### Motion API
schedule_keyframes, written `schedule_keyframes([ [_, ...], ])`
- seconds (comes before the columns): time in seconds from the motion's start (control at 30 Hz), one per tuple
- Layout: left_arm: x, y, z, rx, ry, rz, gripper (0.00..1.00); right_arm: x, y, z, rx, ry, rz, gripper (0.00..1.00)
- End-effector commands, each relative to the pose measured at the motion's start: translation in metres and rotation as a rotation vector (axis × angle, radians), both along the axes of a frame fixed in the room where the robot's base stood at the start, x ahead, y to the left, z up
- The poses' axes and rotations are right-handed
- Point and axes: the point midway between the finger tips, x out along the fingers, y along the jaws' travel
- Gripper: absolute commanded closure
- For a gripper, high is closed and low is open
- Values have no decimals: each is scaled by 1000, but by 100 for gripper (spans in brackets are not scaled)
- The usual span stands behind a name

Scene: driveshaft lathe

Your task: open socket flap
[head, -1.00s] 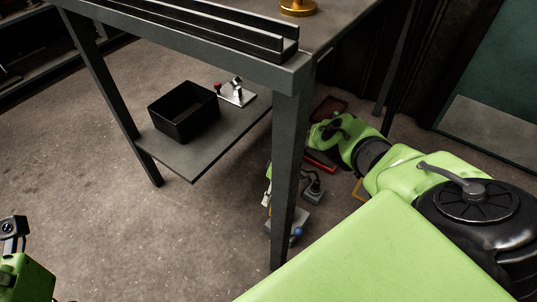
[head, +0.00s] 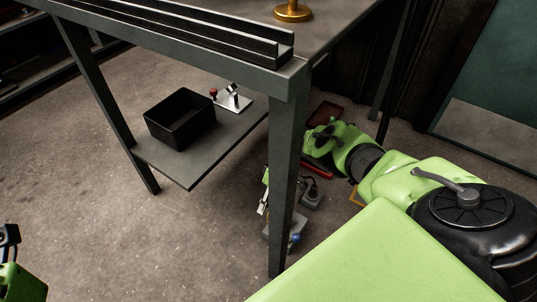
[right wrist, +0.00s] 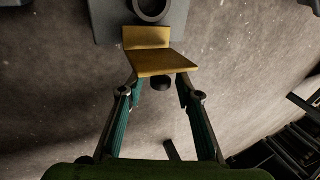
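A brass-yellow flap (right wrist: 161,62) shows in the right wrist view, bent along a hinge line and standing out at an angle from a grey plate (right wrist: 112,22). A dark round socket ring (right wrist: 151,8) is on the plate at the top edge. My right gripper (right wrist: 158,84) has its two fingers spread, with their ends near the flap's lower edge; contact is unclear. A small dark knob (right wrist: 160,83) shows just below the flap. In the head view the right gripper (head: 264,192) is partly hidden behind the table leg. Only part of my left gripper (head: 8,240) shows at the left edge.
Floor at left is clear.

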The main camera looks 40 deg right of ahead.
Motion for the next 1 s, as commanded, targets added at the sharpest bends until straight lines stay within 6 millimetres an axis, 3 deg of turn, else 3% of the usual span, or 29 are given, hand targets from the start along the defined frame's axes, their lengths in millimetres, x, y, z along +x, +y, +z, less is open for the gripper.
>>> schedule_keyframes([
  [0.27, 0, 0, 0, 0, 1, 0, 60, 2, -10, 22, 1, -2, -2, 68],
  [0.7, 0, 0, 0, 0, 0, -1, 60, 6, -42, 98, -2, -4, -1, 68],
  [1.0, 0, 0, 0, 0, 0, -1, 60, 6, -47, 110, -2, -2, -1, 68],
])
